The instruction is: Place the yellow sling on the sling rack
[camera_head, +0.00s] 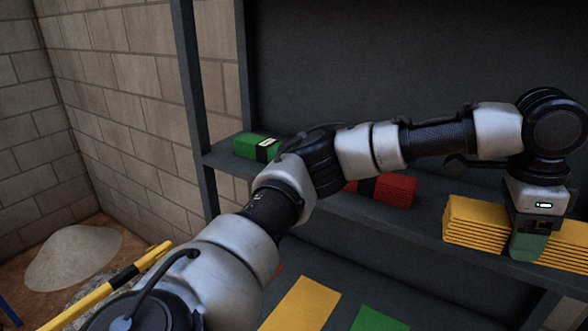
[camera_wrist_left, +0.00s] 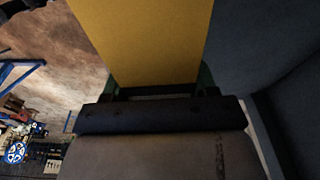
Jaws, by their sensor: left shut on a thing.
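The yellow sling (camera_head: 473,223) is a flat, layered, folded bundle at the right of the head view. My left gripper (camera_head: 527,246) comes down over its middle and is shut on it. The sling also fills the upper middle of the left wrist view (camera_wrist_left: 145,40). The sling rack (camera_head: 345,208) is a dark grey shelf frame with a back panel. The sling is at the level of its upper shelf, toward the right end; I cannot tell whether it touches the shelf. My right gripper is not in view.
A green folded sling (camera_head: 245,146) and a red one (camera_head: 397,190) lie on the upper shelf, the red partly behind my arm. Yellow (camera_head: 302,306) and green (camera_head: 378,320) flat patches show below. A block wall (camera_head: 120,90), yellow-black bar (camera_head: 110,285) and grey pile (camera_head: 73,258) are left.

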